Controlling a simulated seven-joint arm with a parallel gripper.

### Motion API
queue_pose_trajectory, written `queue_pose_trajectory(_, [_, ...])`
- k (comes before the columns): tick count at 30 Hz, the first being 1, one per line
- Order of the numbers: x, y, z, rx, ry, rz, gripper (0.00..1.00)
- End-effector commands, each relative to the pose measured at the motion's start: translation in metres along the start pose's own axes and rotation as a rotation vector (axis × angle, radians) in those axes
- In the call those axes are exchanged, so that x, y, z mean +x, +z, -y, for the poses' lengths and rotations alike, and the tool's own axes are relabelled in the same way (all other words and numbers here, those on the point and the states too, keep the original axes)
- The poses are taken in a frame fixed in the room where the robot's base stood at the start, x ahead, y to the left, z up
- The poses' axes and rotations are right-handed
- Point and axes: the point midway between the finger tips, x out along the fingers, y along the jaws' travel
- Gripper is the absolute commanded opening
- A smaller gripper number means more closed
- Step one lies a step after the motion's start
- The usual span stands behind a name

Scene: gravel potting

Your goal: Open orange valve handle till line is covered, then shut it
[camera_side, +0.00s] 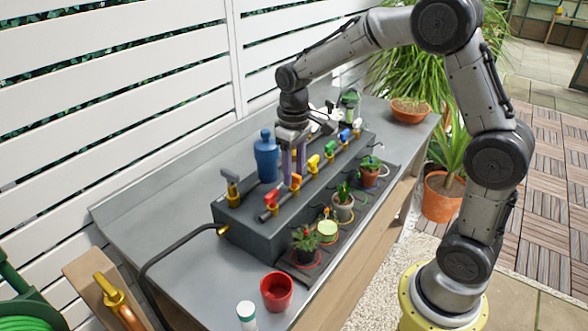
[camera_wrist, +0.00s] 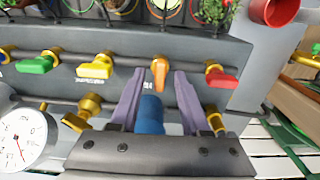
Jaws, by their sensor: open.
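The orange valve handle (camera_wrist: 160,76) sits on the pipe along the grey block and shows between my fingertips in the wrist view. It looks narrow and points across the pipe, while its neighbours lie along it. In the side view the orange handle (camera_side: 296,180) is just below my fingertips. My gripper (camera_side: 294,178) is open, its purple fingers pointing down; in the wrist view my gripper (camera_wrist: 159,73) has one finger on each side of the handle. I cannot tell whether they touch it. The line is too small to make out.
The red handle (camera_wrist: 222,78) and yellow handle (camera_wrist: 95,67) flank the orange one closely. A red cup (camera_side: 277,291) stands at the bench's near end.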

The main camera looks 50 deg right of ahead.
Motion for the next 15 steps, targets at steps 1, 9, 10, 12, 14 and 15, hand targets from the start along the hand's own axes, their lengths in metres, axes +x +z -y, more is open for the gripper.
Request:
queue_pose_trajectory(1, [0.0002,0.0001,0.0,0.0,0.0,0.0,0.46])
queue_pose_trajectory(9, [-0.0001,0.0001,0.0,0.0,0.0,0.001,0.17])
queue_pose_trajectory(10, [-0.0001,0.0001,0.0,0.0,0.0,0.001,0.12])
queue_pose_trajectory(12, [-0.0002,0.0001,0.0,0.0,0.0,0.001,0.0])
queue_pose_trajectory(14, [-0.0003,0.0001,0.0,0.0,0.0,0.001,0.0])
queue_pose_trajectory(15, [-0.0003,0.0001,0.0,0.0,0.0,0.001,0.0])
